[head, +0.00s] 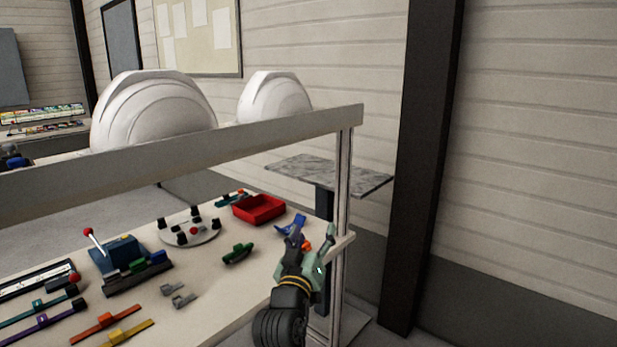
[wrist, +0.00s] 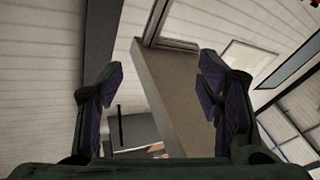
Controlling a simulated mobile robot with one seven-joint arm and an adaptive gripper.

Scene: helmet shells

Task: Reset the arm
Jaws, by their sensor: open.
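My gripper (head: 312,240) is at the right end of the white workbench in the head view, raised near the corner post. Its fingers are apart and nothing is between them. In the wrist view my gripper (wrist: 160,95) also shows open and empty, with dark finger pads on both sides. The camera looks past the fingers at a beam, the walls and a window frame. A blue part (head: 290,225) and a small orange part (head: 306,246) show right beside the fingers in the head view; I cannot tell how far they are from them.
White helmet shells (head: 155,112) (head: 275,97) sit on the upper shelf (head: 200,148). The workbench (head: 215,285) holds a red tray (head: 258,208), a round fixture (head: 189,228), a blue lever device (head: 118,252), a green part (head: 237,253) and coloured strips. A post (head: 343,185) stands close beside my gripper.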

